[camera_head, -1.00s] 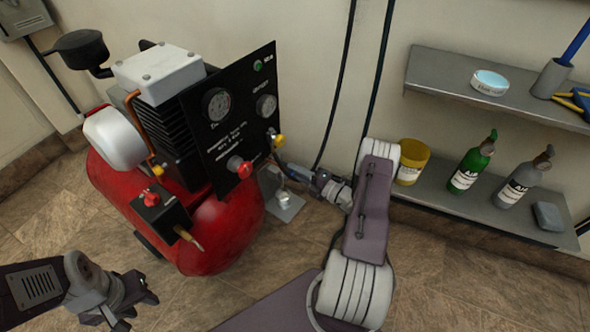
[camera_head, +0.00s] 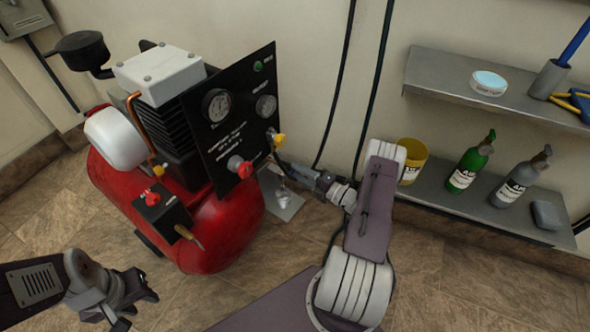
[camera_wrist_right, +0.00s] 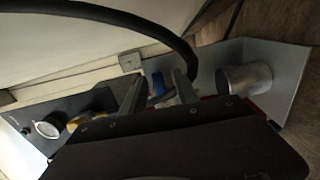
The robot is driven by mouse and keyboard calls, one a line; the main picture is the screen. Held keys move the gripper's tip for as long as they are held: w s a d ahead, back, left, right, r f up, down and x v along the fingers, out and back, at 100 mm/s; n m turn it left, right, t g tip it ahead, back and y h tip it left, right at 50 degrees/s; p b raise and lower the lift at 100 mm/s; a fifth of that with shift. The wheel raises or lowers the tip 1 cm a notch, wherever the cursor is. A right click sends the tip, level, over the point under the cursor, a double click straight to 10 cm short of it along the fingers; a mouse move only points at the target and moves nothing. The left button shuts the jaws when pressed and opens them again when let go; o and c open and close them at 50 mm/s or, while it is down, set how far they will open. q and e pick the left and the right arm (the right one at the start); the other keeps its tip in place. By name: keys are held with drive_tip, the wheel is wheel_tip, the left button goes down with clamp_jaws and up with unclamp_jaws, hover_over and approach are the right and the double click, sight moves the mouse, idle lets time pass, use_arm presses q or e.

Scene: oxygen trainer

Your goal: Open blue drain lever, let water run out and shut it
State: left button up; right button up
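The blue drain lever (camera_wrist_right: 158,84) shows as a small blue piece between the two fingers of my right gripper (camera_wrist_right: 160,88) in the right wrist view. The fingers stand apart with the lever between them, and I see no clear grip on it. In the head view my right gripper (camera_head: 284,168) is at the lower right edge of the compressor's black panel, and the lever cannot be made out there. A metal cup (camera_wrist_right: 243,80) stands on a grey plate beside the gripper; any water cannot be made out. My left gripper (camera_head: 138,304) is open and empty, low at the left.
The red compressor tank (camera_head: 225,232) and its black gauge panel (camera_head: 228,140) stand close to my right gripper. A dark hose (camera_wrist_right: 150,28) arcs above the fingers. A shelf (camera_head: 450,210) with bottles and a yellow tub (camera_head: 412,163) is at right.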

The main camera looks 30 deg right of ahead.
drive_tip(key=p+v, duration=0.2)
drive_tip(key=v, duration=0.5)
drive_tip(key=shift+s, duration=0.15)
